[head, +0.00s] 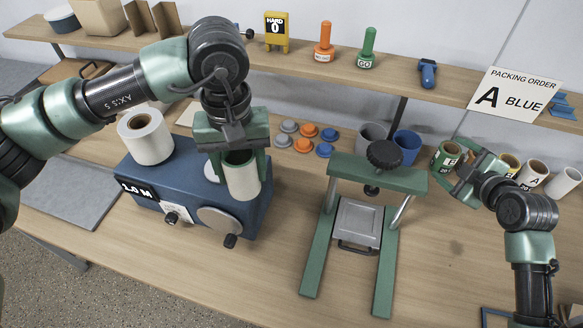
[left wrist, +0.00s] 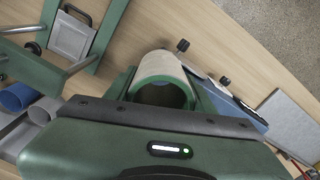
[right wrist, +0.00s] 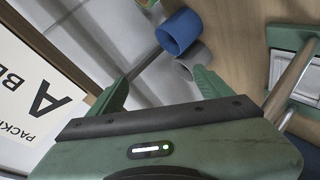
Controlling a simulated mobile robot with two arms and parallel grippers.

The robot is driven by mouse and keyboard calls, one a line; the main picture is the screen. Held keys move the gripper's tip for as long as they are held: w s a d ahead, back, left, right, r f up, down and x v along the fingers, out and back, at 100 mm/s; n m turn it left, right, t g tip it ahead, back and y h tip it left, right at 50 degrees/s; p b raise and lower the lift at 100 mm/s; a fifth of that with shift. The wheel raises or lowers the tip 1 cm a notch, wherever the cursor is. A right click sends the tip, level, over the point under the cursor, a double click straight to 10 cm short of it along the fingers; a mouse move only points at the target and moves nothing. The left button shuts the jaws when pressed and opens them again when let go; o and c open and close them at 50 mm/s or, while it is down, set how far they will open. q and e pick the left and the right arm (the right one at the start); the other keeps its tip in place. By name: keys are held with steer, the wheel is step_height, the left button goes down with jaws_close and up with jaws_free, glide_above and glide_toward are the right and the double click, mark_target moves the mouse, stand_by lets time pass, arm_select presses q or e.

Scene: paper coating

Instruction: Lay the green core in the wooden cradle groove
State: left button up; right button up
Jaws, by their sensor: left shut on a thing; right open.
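My left gripper (head: 241,170) is shut on a roll (head: 242,181) with a green core inside and a white outer layer. It holds the roll upright, above or against the front of the blue machine; contact is unclear. The roll's green inside and rim also show in the left wrist view (left wrist: 162,75). Another green core (head: 446,154) with a label stands at the right, just beyond my right gripper (head: 462,178). My right gripper is open, and its jaws also show in the right wrist view (right wrist: 160,88). I cannot clearly make out the wooden cradle groove.
The blue machine (head: 144,190) carries a white paper roll (head: 145,135). A green press (head: 313,255) stands mid-table. A blue cup (head: 407,146), a grey cup (head: 371,137), several coloured discs and more rolls (head: 532,174) stand behind. The front table between machine and press is clear.

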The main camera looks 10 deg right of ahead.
steer(key=w+a+r+n+t+y, duration=0.1)
steer(key=w+a+r+y, duration=0.15)
steer(key=a+r, duration=0.3)
steer(key=w+a+r+n+t+y, duration=0.1)
steer(key=a+r+y, duration=0.3)
steer(key=r, duration=0.3)
steer(key=g+y, duration=0.9)
steer(key=y, duration=0.2)
glide_toward(227, 159)
steer(key=x, duration=1)
steer(key=shift+a, duration=0.25)
